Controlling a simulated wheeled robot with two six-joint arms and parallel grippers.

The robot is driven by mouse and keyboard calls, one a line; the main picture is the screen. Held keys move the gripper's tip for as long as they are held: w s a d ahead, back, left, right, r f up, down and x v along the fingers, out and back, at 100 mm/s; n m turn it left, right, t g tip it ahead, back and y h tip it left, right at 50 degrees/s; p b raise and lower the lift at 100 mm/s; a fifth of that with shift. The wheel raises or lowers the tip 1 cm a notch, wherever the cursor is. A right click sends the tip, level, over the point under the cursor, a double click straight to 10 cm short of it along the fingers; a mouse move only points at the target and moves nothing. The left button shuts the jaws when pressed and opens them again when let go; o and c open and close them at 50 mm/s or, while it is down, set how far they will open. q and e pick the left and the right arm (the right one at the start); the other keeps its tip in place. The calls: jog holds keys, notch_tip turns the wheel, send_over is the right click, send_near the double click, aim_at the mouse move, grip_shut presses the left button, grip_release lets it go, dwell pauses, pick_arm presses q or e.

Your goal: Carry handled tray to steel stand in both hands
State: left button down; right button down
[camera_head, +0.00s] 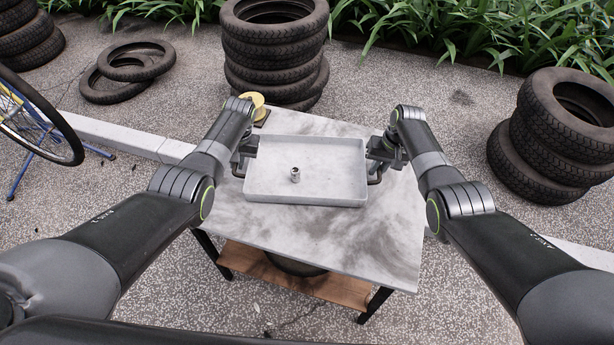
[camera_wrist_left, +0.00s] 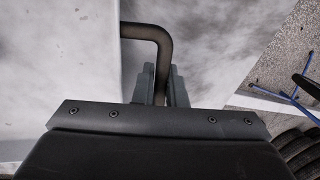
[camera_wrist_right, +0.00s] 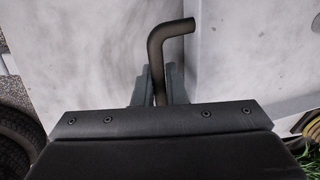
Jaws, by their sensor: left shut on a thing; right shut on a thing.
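The handled tray (camera_head: 330,150) is a shallow pale grey rectangle with dark bar handles on its left and right sides. It is at the table, and I cannot tell whether it touches the top. A small metal fitting (camera_head: 295,175) stands inside it. My left gripper (camera_head: 243,160) is shut on the left handle, whose dark bent bar shows between the fingers in the left wrist view (camera_wrist_left: 160,50). My right gripper (camera_head: 378,162) is shut on the right handle, seen between the fingers in the right wrist view (camera_wrist_right: 157,60).
The grey-topped table (camera_head: 370,235) has dark legs and a wooden lower shelf (camera_head: 300,282). A yellow spool (camera_head: 255,104) sits at its back left corner. Stacked tyres (camera_head: 275,50) stand behind, more tyres (camera_head: 560,130) at right. A wheel on a blue stand (camera_head: 40,125) is at left.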

pick_arm(q)
jog(key=shift+f, duration=0.35)
pick_arm(e)
jog(key=shift+f, duration=0.35)
pick_arm(q)
jog(key=c, duration=1.5)
grip_release()
jog(key=shift+r, duration=0.1)
pick_arm(e)
jog(key=c, duration=1.5)
grip_release()
pick_arm(q)
jog(key=shift+r, duration=0.1)
pick_arm(e)
jog(key=shift+r, duration=0.1)
pick_arm(q)
jog(key=v, duration=1.1)
jog(key=shift+r, duration=0.3)
pick_arm(e)
jog(key=r, duration=0.4)
jog(key=d+r, duration=0.1)
jog(key=r, duration=0.2)
jog(key=d+r, duration=0.1)
jog(key=r, duration=0.3)
jog(key=shift+d+r, duration=0.1)
jog(key=shift+r, duration=0.25)
jog(key=shift+s, duration=0.1)
